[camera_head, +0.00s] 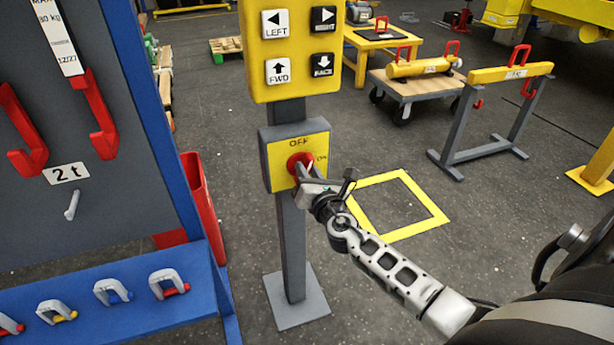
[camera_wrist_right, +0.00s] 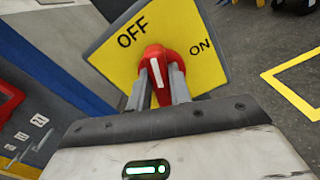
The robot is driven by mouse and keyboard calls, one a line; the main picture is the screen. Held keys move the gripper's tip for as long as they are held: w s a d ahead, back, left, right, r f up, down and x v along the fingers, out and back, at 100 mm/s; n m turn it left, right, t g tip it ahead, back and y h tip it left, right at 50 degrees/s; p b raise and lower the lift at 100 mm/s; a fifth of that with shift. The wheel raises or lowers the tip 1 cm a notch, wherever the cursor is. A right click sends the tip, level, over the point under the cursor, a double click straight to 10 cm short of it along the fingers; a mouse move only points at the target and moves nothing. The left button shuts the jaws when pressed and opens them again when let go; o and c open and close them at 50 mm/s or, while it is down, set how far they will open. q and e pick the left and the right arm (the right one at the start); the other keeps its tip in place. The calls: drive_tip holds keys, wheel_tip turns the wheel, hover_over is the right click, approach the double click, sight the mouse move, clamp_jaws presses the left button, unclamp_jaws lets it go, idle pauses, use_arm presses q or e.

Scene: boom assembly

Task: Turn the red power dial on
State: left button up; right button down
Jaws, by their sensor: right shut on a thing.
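The red power dial (camera_head: 297,161) sits on a yellow plate (camera_head: 278,165) marked OFF at the top and ON at the right, on a grey post. My right gripper (camera_head: 305,174) is at the dial, coming from the lower right. In the right wrist view, the two fingers of my right gripper (camera_wrist_right: 159,84) are shut on the red dial (camera_wrist_right: 155,54), one on each side. A white line on the dial lies between the fingers; I cannot tell exactly which mark it points at. My left gripper is not in view.
A yellow panel (camera_head: 295,52) with arrow buttons stands above the dial on the same post. A blue-framed grey rack (camera_head: 95,195) with red hooks and shackles is close on the left. A yellow floor square (camera_head: 428,203) lies to the right, with open floor around it.

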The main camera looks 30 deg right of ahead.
drive_tip(key=m, duration=0.1)
drive_tip(key=m+b, duration=0.1)
drive_tip(key=m, duration=0.1)
drive_tip(key=shift+d+f, duration=0.1)
drive_tip(key=shift+f, duration=0.1)
use_arm(q)
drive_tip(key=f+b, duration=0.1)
drive_tip(key=b, duration=0.2)
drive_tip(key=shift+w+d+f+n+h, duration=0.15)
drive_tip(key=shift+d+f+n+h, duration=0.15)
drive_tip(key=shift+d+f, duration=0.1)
use_arm(e)
drive_tip(key=m, duration=1)
drive_tip(key=shift+s+d+f, duration=0.1)
drive_tip(key=shift+d+f, duration=0.1)
drive_tip(key=shift+f, duration=0.15)
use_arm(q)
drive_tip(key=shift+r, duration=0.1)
use_arm(e)
drive_tip(key=shift+m, duration=0.5)
drive_tip(key=c, duration=1.3)
unclamp_jaws()
